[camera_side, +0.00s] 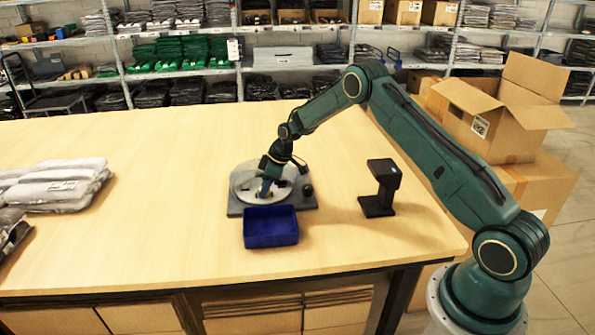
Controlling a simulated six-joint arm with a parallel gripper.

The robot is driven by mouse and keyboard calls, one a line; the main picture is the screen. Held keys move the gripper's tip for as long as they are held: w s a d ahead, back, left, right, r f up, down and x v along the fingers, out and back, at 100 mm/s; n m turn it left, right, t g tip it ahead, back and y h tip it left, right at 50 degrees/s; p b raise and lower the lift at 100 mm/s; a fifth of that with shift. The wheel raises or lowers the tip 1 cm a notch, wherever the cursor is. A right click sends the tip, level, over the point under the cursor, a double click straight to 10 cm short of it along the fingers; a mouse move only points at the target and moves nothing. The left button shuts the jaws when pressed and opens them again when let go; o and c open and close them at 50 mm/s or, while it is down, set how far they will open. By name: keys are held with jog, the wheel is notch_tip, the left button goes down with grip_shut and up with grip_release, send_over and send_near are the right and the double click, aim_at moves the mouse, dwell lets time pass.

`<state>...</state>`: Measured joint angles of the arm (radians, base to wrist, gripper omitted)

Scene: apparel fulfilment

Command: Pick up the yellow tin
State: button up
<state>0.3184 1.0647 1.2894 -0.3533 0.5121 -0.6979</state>
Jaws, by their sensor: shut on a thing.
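My gripper (265,187) points down over a round grey turntable (242,184) on a dark square base. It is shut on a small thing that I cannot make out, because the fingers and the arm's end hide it. I cannot make out a yellow tin anywhere in this view. A blue open bin (271,229) stands directly in front of the turntable, close to my gripper.
A black scanner stand (382,187) is right of the turntable. Folded grey garments in clear bags (55,186) lie at the table's left. The wooden table (150,180) is clear between. An open carton (500,110) stands beyond the right edge; stocked shelves line the back.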

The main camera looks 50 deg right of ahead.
notch_tip(320, 180, up, 20)
jog(key=shift+f, duration=0.15)
dwell(0.4)
jog(key=shift+f, duration=0.15)
dwell(0.5)
jog(key=s+d+f+m+g+h, duration=0.2)
jog(key=s+f+m, duration=0.6)
jog(key=m, duration=0.9)
jog(key=s+d+f+m+g+h, duration=0.3)
jog(key=s+d+f+m, duration=0.3)
jog(key=m, duration=1)
jog(key=shift+s+f+m+g+h, duration=0.35)
jog(key=shift+s+f+g, duration=0.65)
jog(key=shift+s, duration=1.1)
jog(key=shift+s+f, duration=0.1)
jog(key=shift+s+d+f, duration=1.75)
jog(key=shift+s+d, duration=0.05)
jog(key=shift+d, duration=0.05)
